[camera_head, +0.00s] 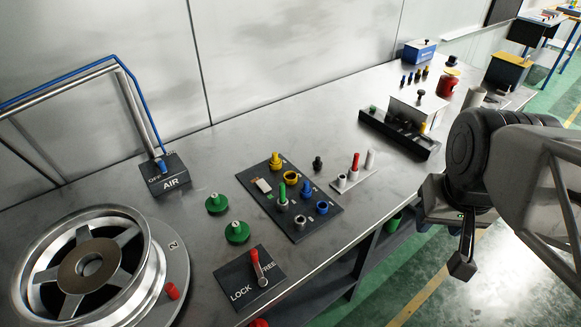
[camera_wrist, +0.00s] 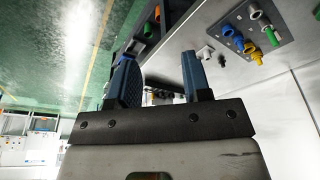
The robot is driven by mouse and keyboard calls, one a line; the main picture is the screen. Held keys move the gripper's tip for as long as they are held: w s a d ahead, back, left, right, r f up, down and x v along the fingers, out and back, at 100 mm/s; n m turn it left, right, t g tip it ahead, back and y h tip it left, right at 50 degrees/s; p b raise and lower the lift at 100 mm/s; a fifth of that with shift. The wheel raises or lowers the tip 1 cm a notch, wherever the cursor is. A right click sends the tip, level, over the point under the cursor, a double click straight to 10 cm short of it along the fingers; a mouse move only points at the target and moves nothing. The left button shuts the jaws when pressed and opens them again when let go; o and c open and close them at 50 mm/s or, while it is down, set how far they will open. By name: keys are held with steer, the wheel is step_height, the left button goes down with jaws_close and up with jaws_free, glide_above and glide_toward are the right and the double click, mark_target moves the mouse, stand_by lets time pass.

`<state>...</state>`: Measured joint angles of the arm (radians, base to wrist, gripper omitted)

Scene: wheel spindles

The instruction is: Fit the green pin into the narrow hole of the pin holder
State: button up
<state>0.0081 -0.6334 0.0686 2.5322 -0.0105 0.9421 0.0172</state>
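One green pin (camera_head: 282,192) stands upright in a grey ring on the dark panel (camera_head: 309,228). A smaller green piece (camera_head: 373,109) shows at the far end of a long black rack (camera_head: 428,151); I cannot tell which green piece is the task's pin. I also cannot tell whether the rack or a small grey plate (camera_head: 338,187) with a red pin (camera_head: 355,162) is the pin holder, and no narrow hole can be made out. My gripper (camera_head: 463,262) hangs beyond the bench's front edge, right of these. In the wrist view my gripper (camera_wrist: 160,82) is open and empty.
A lever box (camera_head: 245,283), two green knobs (camera_head: 237,231) and a wheel (camera_head: 88,265) are at the left. An AIR switch box (camera_head: 165,174) with a bent blue tube stands behind them. Small items crowd the bench's far end. Bare bench lies behind the panel.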

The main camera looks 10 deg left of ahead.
stand_by(0.3)
steer(key=n+g, duration=0.3)
steer(key=n, duration=0.6)
glide_above(282, 185)
step_height(282, 185, down, 12)
steer(key=shift+a+f, duration=0.1)
steer(key=shift+f, duration=0.25)
steer(key=shift+f, duration=1.3)
